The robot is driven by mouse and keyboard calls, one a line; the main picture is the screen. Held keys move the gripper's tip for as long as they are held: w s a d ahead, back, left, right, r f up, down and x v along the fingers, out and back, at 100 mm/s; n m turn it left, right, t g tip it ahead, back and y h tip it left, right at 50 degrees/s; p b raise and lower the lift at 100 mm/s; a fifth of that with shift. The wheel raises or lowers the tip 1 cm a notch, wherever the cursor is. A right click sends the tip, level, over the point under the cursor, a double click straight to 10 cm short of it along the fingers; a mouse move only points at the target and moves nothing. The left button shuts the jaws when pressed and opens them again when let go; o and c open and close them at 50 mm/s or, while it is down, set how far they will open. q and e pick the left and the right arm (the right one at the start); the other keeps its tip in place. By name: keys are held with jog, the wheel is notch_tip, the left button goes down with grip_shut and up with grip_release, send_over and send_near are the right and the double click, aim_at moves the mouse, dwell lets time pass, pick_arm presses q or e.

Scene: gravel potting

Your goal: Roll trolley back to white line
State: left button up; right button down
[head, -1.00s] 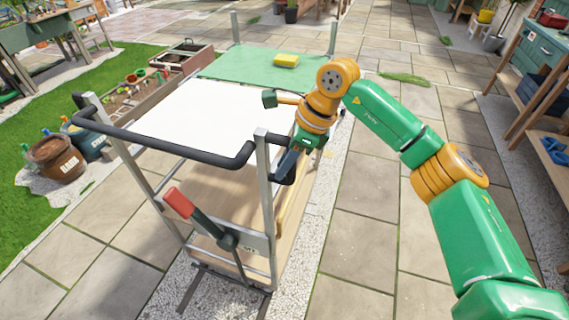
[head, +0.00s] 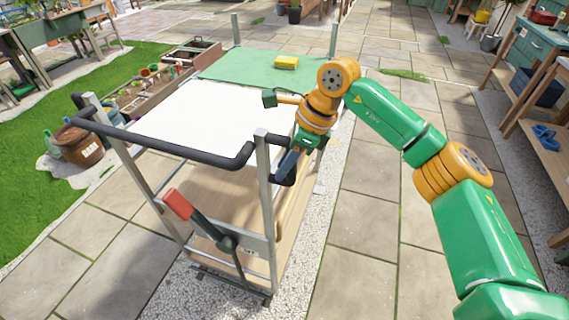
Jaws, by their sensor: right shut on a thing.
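The trolley (head: 262,195) stands in front of me, with metal posts, a black push handle (head: 165,147) on the near side, a white top and a wooden lower deck. A lever with a red grip (head: 178,204) and dark arm sits on its near end, tilted. My right gripper (head: 287,166) is shut on the right end of the black handle; its fingers are partly hidden by the post and handle. My left gripper is out of view. I cannot make out a white line on the ground; the trolley hides part of the floor.
A green mat (head: 245,68) with a yellow block (head: 286,62) lies at the trolley's far end. A brown barrel pot (head: 78,146) stands left on a gravel patch by the grass. Wooden shelving (head: 545,95) stands right. Paving right of the trolley (head: 365,205) is clear.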

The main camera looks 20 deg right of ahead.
jog(key=shift+s+a+r, duration=0.1)
jog(key=shift+a+r, duration=0.05)
jog(key=c, duration=0.9)
grip_release()
jog(key=shift+c, duration=0.2)
jog(key=shift+o, duration=1.3)
jog(key=shift+s, duration=0.1)
jog(key=shift+s+a, duration=0.1)
jog(key=shift+s, duration=0.05)
jog(key=shift+d+r, duration=0.2)
jog(key=shift+r, duration=0.05)
jog(key=b+v, duration=0.1)
jog(key=v, duration=0.5)
jog(key=shift+r, duration=0.3)
